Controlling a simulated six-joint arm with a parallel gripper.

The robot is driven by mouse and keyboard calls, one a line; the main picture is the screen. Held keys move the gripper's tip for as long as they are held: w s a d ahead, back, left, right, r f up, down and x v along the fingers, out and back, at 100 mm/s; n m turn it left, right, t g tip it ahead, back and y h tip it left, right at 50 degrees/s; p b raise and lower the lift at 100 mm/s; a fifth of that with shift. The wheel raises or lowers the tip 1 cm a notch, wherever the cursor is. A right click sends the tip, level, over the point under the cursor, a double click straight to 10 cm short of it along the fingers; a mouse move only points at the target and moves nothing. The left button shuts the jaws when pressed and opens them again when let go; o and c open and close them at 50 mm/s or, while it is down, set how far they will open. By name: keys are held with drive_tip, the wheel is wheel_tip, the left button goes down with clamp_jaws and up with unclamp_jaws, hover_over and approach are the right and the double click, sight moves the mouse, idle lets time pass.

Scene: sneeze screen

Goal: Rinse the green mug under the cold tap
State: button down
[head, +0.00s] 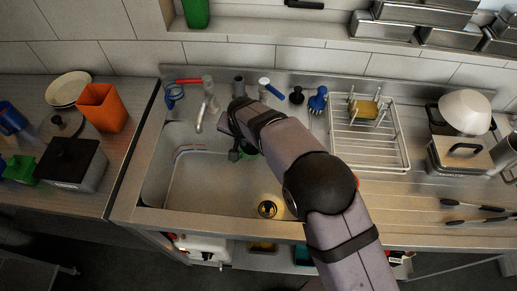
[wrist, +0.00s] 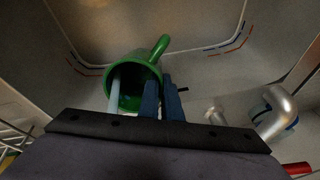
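The green mug (wrist: 143,62) is inside the sink basin, with its mouth towards the wrist camera and its handle at upper right. My gripper (wrist: 161,98) has two dark blue fingers close together on the mug's near right rim, with the wall seemingly between them. A pale blue column (wrist: 115,88), which looks like running water, reaches the mug's mouth; its source is hidden. In the head view my arm covers most of the mug, and only a bit of green (head: 249,153) shows. The cold tap's blue lever (head: 272,88) shows behind my arm; its spout is hidden.
A steel tap (head: 207,103) with a red lever (head: 187,81) stands left of my wrist. The sink basin (head: 185,175) has a drain (head: 267,209). A dish rack (head: 368,140) is on the right, and an orange container (head: 101,106) is on the left counter.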

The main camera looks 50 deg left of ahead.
drive_tip(key=s+d, duration=0.3)
drive_tip(key=d, duration=0.2)
drive_tip(key=shift+d+b, duration=0.35)
drive_tip(key=shift+d, duration=0.05)
drive_tip(key=shift+r, duration=0.1)
idle(1.2)
drive_tip(key=d+p+v, duration=0.1)
drive_tip(key=p+v, duration=0.2)
drive_tip(key=v, duration=0.5)
drive_tip(key=shift+s+f, duration=0.25)
drive_tip(key=shift+s, duration=0.05)
